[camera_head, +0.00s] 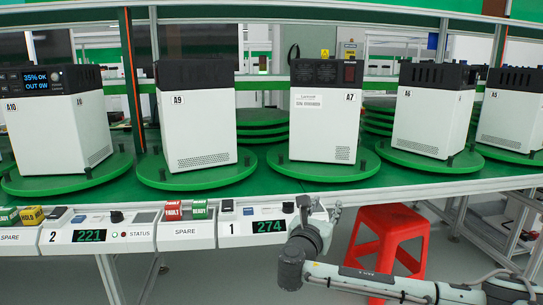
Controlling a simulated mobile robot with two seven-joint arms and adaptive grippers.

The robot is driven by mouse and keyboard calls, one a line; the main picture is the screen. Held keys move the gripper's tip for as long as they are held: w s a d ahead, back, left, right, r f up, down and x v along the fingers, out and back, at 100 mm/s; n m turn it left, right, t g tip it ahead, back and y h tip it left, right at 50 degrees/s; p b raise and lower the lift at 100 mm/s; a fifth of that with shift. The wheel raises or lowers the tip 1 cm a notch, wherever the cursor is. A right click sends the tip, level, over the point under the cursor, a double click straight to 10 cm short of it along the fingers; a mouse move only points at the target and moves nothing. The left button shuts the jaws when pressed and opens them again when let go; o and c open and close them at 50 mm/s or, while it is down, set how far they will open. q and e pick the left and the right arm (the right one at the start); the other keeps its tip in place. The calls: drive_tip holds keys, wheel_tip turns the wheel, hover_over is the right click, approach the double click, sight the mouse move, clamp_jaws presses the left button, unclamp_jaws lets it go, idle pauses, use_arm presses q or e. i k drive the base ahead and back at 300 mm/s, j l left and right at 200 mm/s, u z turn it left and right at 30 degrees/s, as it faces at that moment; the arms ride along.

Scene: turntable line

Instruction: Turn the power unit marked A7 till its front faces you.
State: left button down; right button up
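The power unit marked A7 (325,125) is a white box with a black top band, upright on a round green turntable (315,171). The face towards me bears the A7 tag, a small white label, a vent at lower right and a dark reddish panel in the band. No lit screen shows on it; its other sides are mostly hidden. My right gripper (319,205) is below and in front of A7's turntable, by the console edge, apart from the unit. Its fingertips look spread, with nothing seen between them. My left gripper is out of view.
Units A10 (78,130), A9 (200,125), A6 (425,115) and A5 (510,118) stand on neighbouring turntables. A10 shows a lit screen. Short dark pegs stand on the turntables. A console (238,242) runs along the front. A red stool (390,235) stands below.

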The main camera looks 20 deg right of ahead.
sight(368, 164)
drive_tip(key=i, duration=1.15)
